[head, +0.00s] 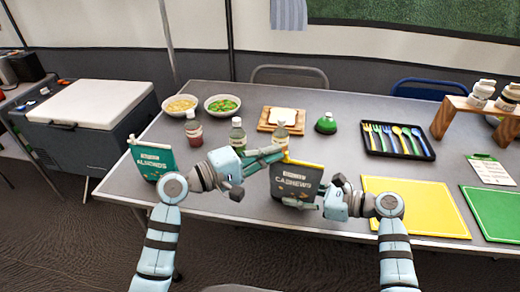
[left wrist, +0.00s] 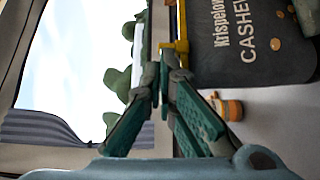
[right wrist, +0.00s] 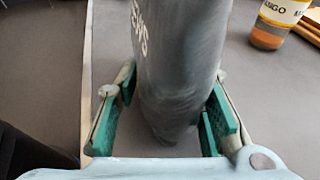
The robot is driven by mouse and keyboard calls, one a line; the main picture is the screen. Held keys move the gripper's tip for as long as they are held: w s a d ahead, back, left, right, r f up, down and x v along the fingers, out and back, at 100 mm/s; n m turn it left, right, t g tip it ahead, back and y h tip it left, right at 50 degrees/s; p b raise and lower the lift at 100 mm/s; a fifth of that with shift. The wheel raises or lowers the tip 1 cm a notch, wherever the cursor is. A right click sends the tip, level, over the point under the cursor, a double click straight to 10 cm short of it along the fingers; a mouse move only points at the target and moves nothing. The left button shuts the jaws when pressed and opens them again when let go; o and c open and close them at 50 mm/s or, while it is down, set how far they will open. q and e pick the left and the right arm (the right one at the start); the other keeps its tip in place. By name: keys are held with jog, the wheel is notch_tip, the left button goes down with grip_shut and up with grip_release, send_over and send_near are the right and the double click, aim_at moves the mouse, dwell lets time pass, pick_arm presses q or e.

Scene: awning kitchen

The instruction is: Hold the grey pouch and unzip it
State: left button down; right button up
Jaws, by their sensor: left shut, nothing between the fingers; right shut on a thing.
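The grey pouch (head: 297,180), marked CASHEWS, stands upright near the front edge of the table. My right gripper (head: 308,203) is shut on its lower part; in the right wrist view the pouch (right wrist: 178,70) sits between the two green finger pads. A yellow zip piece (head: 288,157) shows at the pouch's top left corner. My left gripper (head: 279,154) is shut and empty at that corner. In the left wrist view its fingertips (left wrist: 166,68) are right by the yellow piece (left wrist: 180,48); I cannot tell if they touch it.
A teal ALMONDS pouch (head: 153,160) stands at the left. Bottles (head: 238,134), two bowls (head: 222,104) and a wooden board with bread (head: 270,126) are behind. A black cutlery tray (head: 424,152), a yellow board (head: 413,222) and a green board (head: 497,220) lie to the right.

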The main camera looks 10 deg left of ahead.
pick_arm(q)
send_over(298, 178)
pick_arm(e)
jog(key=shift+o, duration=0.2)
jog(key=shift+f, duration=0.1)
jog(key=shift+c, duration=0.2)
jog(key=shift+o, duration=0.2)
jog(key=shift+c, duration=0.2)
pick_arm(q)
jog(key=w+a+v, duration=0.1)
jog(key=w+v, duration=0.1)
jog(key=v, duration=1.1)
jog(key=shift+w+a, duration=0.15)
jog(key=shift+a, duration=0.2)
jog(key=shift+r, duration=0.1)
